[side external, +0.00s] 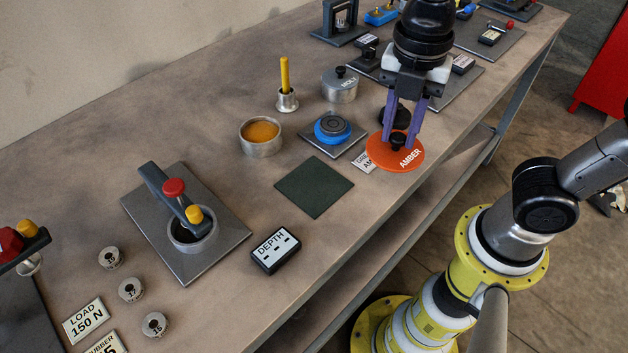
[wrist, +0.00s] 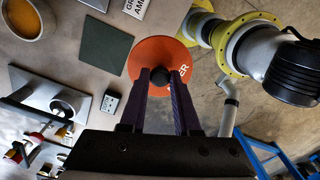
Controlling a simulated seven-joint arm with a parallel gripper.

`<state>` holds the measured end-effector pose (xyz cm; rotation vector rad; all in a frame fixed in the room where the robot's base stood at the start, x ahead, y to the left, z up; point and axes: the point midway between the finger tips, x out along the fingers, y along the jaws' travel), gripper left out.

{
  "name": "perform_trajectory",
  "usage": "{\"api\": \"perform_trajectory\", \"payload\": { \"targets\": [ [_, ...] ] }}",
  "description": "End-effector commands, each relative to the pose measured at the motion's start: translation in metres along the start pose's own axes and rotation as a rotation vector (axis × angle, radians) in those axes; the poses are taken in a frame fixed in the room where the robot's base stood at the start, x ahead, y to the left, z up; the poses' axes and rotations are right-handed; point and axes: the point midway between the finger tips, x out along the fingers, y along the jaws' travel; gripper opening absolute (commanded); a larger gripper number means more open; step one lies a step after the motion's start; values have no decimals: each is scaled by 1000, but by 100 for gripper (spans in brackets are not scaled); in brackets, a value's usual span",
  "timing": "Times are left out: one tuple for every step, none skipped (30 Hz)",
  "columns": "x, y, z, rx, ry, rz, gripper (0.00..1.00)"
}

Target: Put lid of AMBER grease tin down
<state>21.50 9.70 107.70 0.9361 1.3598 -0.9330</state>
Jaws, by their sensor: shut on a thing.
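The orange lid marked AMBER (side external: 381,155) has a black knob on top. My gripper (side external: 399,138) is shut on that knob and holds the lid near the table's front edge. The lid also shows in the wrist view (wrist: 152,52), between my gripper's fingers (wrist: 160,80). The open tin of amber grease (side external: 261,137) stands uncovered on the table to the left. It also shows at the top left of the wrist view (wrist: 22,20). The lid partly hides a label in the side view. How high the lid is above the table is hard to tell.
A dark green square mat (side external: 314,187) lies bare left of the lid. A blue ring device on a plate (side external: 333,131), a lidded metal tin (side external: 340,84) and a cup with a yellow handle (side external: 287,98) stand behind. A DEPTH box (side external: 275,250) sits in front.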

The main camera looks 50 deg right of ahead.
Motion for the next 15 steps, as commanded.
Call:
{"api": "perform_trajectory", "payload": {
  "targets": [
    [0,-5,-2,-9,0,1,0],
    [0,-8,-2,-12,0,0,0],
    [-2,-8,-4,-18,0,0,0],
    [-2,-7,-4,-21,0,-1,0],
    [-2,-5,-5,-25,0,-2,0],
    [0,0,-6,-28,0,-4,0],
    [2,5,-7,-28,0,-6,0],
    [5,11,-8,-28,0,-5,0],
    [9,19,-8,-28,0,-7,0],
    [12,26,-9,-28,0,-7,0],
    [15,33,-9,-28,0,-7,0],
    [19,42,-10,-27,0,-7,0],
    [22,49,-10,-27,0,-6,0],
    [25,55,-11,-27,0,-7,0],
    [29,64,-12,-27,0,-5,0]
  ]
}}
